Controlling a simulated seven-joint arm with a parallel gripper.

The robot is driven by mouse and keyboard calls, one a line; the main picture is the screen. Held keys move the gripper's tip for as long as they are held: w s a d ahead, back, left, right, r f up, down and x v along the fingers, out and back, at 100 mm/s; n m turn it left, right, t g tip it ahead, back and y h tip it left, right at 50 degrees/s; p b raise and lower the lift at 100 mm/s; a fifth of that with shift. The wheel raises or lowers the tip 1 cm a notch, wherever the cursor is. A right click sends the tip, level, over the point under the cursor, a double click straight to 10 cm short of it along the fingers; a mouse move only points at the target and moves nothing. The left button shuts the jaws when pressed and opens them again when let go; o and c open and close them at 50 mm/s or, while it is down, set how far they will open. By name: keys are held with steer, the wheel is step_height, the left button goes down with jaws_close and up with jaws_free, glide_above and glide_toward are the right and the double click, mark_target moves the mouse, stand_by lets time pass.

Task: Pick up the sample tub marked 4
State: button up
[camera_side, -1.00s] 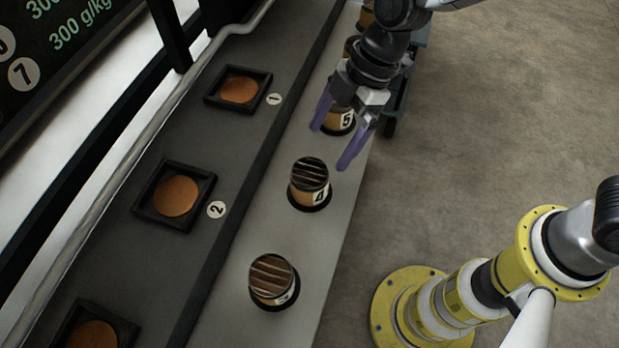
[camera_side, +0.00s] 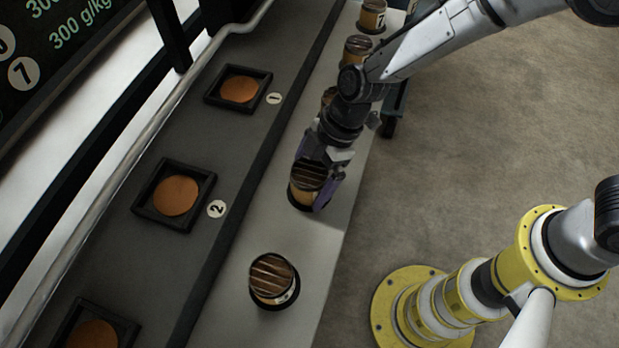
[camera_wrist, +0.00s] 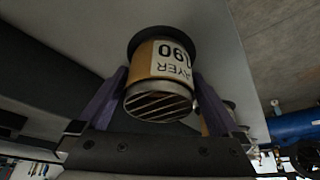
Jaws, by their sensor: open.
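The sample tub marked 4 (camera_side: 304,190) stands upright on the pale strip, in a dark round base. Its slatted top shows, but its number is hidden behind my gripper in the side view. My gripper (camera_side: 316,190) is down around this tub, one purple finger on its right side. In the wrist view the tub (camera_wrist: 158,78) sits between the two purple fingers (camera_wrist: 160,98), its label partly readable as "AYER" and "90". The fingers are open; I cannot tell whether either touches the tub.
Another tub (camera_side: 272,278) stands nearer on the same strip, and several more stand behind, one marked 7 (camera_side: 372,14). Square black trays with copper discs (camera_side: 176,196) lie to the left. A yellow-ringed pedestal (camera_side: 420,305) stands on the floor at right.

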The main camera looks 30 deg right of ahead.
steer(key=shift+c, duration=0.2)
steer(key=c, duration=1.5)
steer(key=shift+r, duration=0.1)
steer(key=shift+r, duration=0.1)
